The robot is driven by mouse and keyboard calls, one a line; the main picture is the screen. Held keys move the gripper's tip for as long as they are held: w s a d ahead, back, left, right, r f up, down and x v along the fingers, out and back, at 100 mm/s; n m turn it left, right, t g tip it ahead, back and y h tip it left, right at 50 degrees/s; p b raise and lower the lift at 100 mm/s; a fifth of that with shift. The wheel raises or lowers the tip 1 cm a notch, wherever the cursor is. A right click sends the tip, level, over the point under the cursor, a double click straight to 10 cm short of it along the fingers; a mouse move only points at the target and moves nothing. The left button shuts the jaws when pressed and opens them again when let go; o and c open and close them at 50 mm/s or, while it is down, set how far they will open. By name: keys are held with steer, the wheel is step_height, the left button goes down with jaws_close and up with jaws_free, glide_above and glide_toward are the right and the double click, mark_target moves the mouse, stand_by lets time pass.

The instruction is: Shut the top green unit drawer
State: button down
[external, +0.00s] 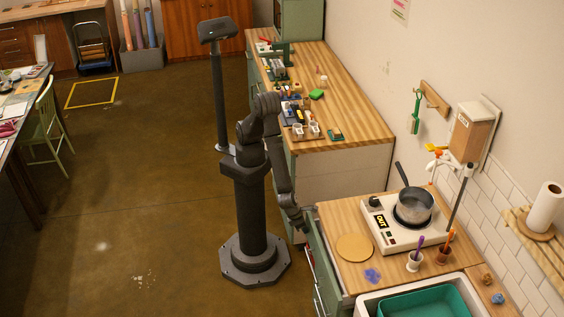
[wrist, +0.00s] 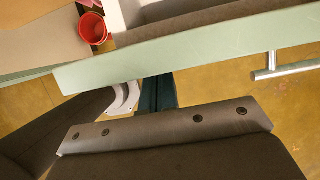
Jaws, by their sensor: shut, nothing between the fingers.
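The pale green drawer front (wrist: 170,52) crosses the upper part of the wrist view, with its metal bar handle (wrist: 286,71) at the right. The drawer is open: its dark inside and a red cup (wrist: 93,28) show beyond the front. In the external view the green front (external: 318,262) stands out from the left side of the counter. My gripper (wrist: 159,90) is shut and empty, on the outer side of the drawer front and close to it. I cannot tell whether it touches. It also shows in the external view (external: 301,226), near the drawer's far end.
The wooden counter (external: 336,224) holds a hot plate (external: 383,225) with a saucepan (external: 416,206), a round board (external: 354,247) and small pots. A long workbench (external: 345,118) with small items stands behind. The floor left of the drawer is open.

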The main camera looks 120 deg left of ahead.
steer(key=shift+w+a, duration=0.85)
steer(key=s+d+r, duration=0.5)
steer(key=d+r, duration=0.1)
steer(key=r, duration=0.3)
steer(key=t+y, duration=0.3)
glide_toward(313, 243)
steer(key=x, duration=0.8)
steer(key=shift+w, duration=0.5)
